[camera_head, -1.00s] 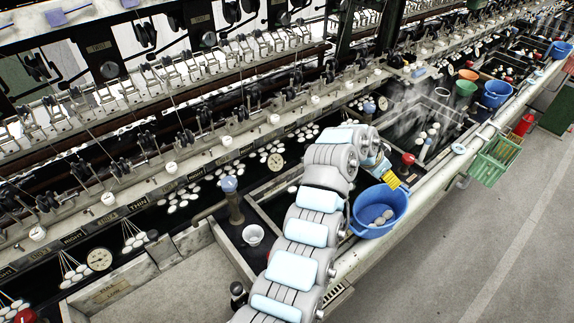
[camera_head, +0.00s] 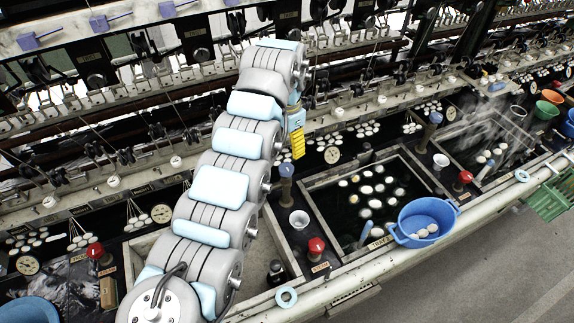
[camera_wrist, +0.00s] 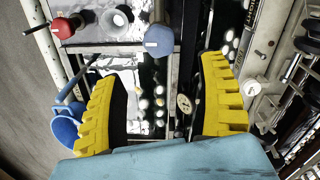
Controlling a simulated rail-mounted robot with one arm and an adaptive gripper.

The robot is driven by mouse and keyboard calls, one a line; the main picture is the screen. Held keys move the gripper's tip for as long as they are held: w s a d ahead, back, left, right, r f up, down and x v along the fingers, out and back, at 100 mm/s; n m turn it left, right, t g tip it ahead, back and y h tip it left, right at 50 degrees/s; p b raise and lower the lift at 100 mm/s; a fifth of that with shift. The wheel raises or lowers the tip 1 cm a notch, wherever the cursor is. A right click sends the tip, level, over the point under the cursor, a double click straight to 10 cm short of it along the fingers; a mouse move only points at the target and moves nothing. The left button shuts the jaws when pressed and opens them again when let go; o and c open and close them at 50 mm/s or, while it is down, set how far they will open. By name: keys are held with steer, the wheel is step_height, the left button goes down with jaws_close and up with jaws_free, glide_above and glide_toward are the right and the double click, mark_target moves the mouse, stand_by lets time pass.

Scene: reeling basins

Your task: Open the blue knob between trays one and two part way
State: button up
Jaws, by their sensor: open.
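A blue-grey round knob (camera_head: 287,170) stands on a post at the left edge of a dark tray (camera_head: 335,255) holding several white cocoons. It also shows in the wrist view (camera_wrist: 159,40), lying beyond and between the fingertips, untouched. My gripper (camera_head: 298,156), with yellow fingers, hangs just above and beside this knob in the head view. In the wrist view my gripper (camera_wrist: 160,72) is open and empty. A second blue-grey knob (camera_head: 435,118) stands at the tray's right end. I cannot read the tray numbers clearly.
A white cup (camera_head: 300,220) and a red knob (camera_head: 316,245) stand on the aisle side of the near knob. A blue basin (camera_head: 427,222) with cocoons sits on the tray's front edge. Machine rails run behind. The aisle floor (camera_head: 480,280) is clear.

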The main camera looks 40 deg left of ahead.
mark_target(287, 166)
step_height(287, 166, down, 10)
steer(key=shift+r, duration=0.15)
stand_by(0.4)
steer(key=c, duration=1.2)
